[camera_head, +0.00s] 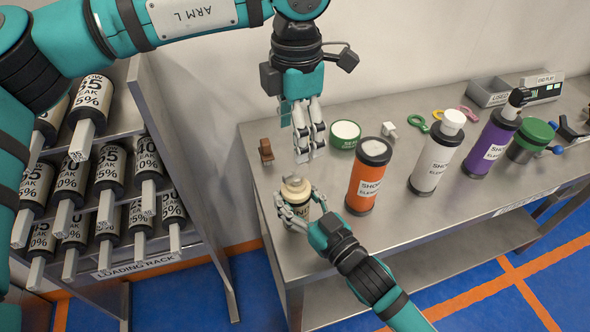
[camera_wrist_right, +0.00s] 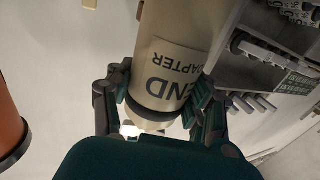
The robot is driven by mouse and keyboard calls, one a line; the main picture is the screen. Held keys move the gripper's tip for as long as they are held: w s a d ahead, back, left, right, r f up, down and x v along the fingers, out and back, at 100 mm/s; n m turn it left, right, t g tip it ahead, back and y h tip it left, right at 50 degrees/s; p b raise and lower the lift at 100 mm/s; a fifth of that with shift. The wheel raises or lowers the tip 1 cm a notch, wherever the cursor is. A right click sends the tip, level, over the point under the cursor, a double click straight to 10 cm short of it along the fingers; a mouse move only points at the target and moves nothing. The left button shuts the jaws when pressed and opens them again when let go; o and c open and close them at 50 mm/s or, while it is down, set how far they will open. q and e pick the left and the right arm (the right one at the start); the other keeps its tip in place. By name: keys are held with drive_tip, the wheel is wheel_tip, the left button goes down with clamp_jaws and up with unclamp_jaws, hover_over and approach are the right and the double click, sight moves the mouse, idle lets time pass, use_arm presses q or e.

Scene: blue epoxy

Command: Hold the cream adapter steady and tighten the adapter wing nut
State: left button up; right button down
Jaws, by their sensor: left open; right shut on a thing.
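The cream adapter (camera_head: 296,188) stands upright near the left end of the metal bench, with a rounded stepped top. My right gripper (camera_head: 294,207) is shut on it from the front, fingers on both sides of its body. I cannot clearly make out the wing nut on the adapter's top.
An orange cylinder (camera_head: 368,178) stands close to the right of the adapter. White (camera_head: 437,150) and purple (camera_head: 493,140) cylinders stand farther right. A green-rimmed round container (camera_head: 345,135) and a brown piece (camera_head: 266,150) lie behind. The loading rack (camera_head: 130,120) is left of the bench.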

sight(296, 170)
use_arm(q)
drive_tip(key=shift+f, duration=4.5)
clamp_jaws()
